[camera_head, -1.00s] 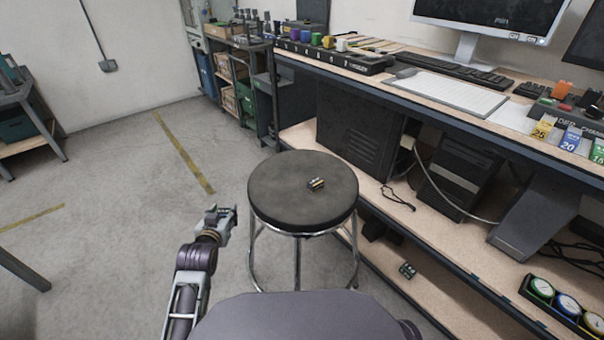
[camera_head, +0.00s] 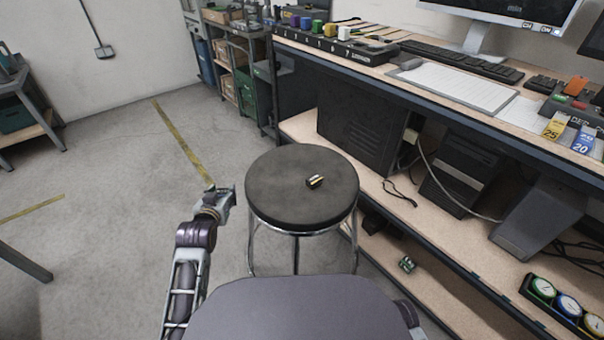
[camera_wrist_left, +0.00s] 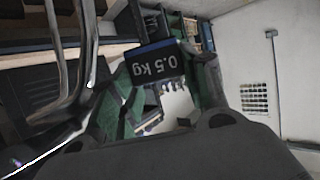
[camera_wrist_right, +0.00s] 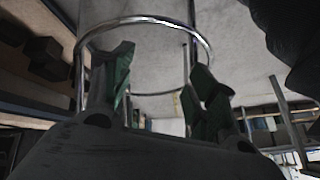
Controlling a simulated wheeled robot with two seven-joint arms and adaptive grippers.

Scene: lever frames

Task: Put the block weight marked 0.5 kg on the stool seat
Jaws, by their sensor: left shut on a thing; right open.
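The block weight (camera_wrist_left: 153,66), dark with a blue edge and marked 0.5 kg, shows in the left wrist view between the green fingers of my left gripper, which is shut on it. The stool seat (camera_head: 275,190) is round and dark, on chrome legs. My right gripper (camera_wrist_right: 163,78) is open and empty in the right wrist view, with the stool's chrome ring and legs beyond it. It is hidden in the head view.
A workbench (camera_head: 480,131) with a lower shelf (camera_head: 345,157) runs along the stool's right side. The floor (camera_head: 110,200) to the left is open.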

